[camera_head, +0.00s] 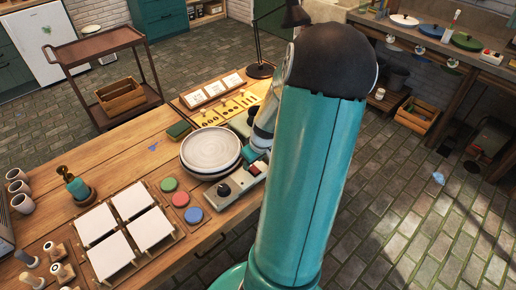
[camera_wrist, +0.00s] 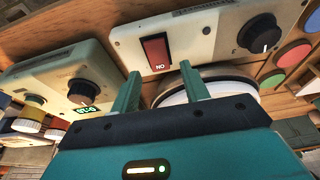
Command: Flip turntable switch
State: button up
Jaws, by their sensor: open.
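The turntable's control box (camera_wrist: 200,42) is pale, with a red rocker switch (camera_wrist: 156,52) and a black knob (camera_wrist: 260,38) in the wrist view. In the head view the control box (camera_head: 237,187) sits at the table's front edge by the turntable. My gripper (camera_wrist: 158,82) is open and empty, its two teal fingers apart, just short of the box near the switch. I cannot tell whether a finger touches it. The turntable (camera_head: 211,150) carries a round pale plate.
A second box with a knob and green display (camera_wrist: 75,95) is at left in the wrist view. Red, green and blue paint discs (camera_head: 181,199) lie left of the control box. White tiles (camera_head: 126,201) and cups (camera_head: 22,203) stand farther left. A black lamp (camera_head: 259,70) stands behind.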

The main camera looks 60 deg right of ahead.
jog(key=v, duration=1.1)
jog(key=shift+r, duration=0.35)
